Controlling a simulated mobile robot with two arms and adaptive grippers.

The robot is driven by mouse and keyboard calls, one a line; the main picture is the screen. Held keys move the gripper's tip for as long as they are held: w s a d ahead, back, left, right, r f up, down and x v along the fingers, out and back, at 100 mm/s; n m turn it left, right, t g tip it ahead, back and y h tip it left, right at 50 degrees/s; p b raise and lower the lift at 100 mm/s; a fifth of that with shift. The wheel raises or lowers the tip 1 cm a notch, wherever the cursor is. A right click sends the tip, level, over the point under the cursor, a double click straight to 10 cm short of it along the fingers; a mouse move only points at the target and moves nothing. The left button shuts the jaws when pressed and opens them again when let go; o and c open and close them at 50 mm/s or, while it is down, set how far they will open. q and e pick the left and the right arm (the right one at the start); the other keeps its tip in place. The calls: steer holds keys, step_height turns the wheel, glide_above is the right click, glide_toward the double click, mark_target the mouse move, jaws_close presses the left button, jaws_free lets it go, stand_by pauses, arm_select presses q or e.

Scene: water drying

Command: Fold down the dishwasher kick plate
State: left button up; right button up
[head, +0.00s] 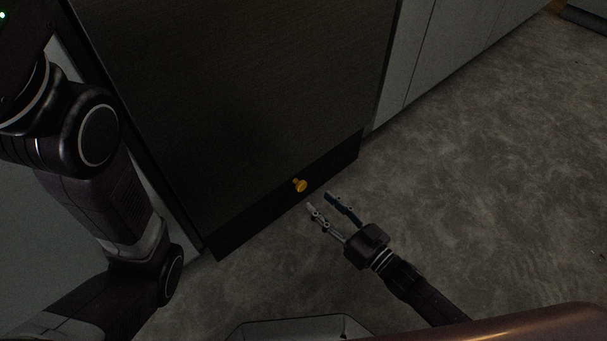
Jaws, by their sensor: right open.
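The dishwasher front (260,90) is a large dark panel. Its kick plate (250,216) is a black strip along the bottom, standing upright near the floor. A small yellow knob (300,185) sits on the kick plate, right of its middle. My right gripper (319,200) is open and empty, with its fingers pointing toward the knob. Its fingertips are a short way in front of and below the knob in the picture, apart from it. My left arm comes in at the left, but its gripper is out of view.
Light cabinet fronts (440,45) continue to the right of the dishwasher. The mottled grey floor (480,170) is clear in front and to the right. A light panel edge borders the dishwasher on the left, behind my left arm.

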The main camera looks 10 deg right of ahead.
mark_target(303, 188)
steer(key=b+x, duration=0.3)
steer(key=x, duration=0.3)
steer(key=shift+a+f+b, duration=0.1)
steer(key=shift+a+b, duration=0.05)
steer(key=shift+b, duration=0.15)
steer(key=shift+w+a, duration=0.25)
steer(key=shift+w, duration=0.15)
steer(key=shift+c, duration=0.3)
jaws_close()
